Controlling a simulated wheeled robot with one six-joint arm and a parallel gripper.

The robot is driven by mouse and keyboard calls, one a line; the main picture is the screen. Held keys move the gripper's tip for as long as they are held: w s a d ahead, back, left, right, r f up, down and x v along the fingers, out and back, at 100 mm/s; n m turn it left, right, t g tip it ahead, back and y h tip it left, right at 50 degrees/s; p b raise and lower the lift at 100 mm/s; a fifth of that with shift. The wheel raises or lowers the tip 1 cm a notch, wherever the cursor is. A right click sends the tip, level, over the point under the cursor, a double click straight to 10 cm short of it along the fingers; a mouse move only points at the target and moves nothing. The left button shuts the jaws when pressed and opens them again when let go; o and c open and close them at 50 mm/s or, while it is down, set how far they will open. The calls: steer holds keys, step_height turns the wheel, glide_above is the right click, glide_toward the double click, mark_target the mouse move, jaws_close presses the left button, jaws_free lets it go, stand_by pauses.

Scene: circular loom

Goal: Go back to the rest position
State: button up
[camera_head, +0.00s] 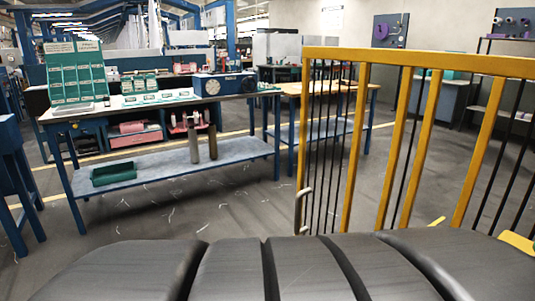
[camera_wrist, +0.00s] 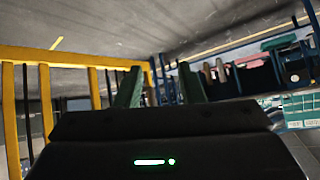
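My gripper (camera_wrist: 160,84) shows only in the wrist view. Its two dark green fingers stand apart with a clear gap between them, and nothing is held. The wrist view looks upside down, with floor at the top. The fingers point towards the area between the yellow railing and the workbench, touching neither as far as I can see. My arm and gripper do not show in the head view.
A yellow railing (camera_head: 363,130) with dark bars stands close on the right. A blue-legged workbench (camera_head: 232,160) stands at the left, with a green bin (camera_head: 113,174) and two upright cylinders on its lower shelf. Floor (camera_head: 235,212) between them is open, with white thread scraps.

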steer(key=shift+s+f+n+g+b, duration=0.3)
steer(key=shift+s+f+n+g, duration=0.1)
steer(key=shift+s+f, duration=0.45)
steer(key=shift+w+f, duration=0.1)
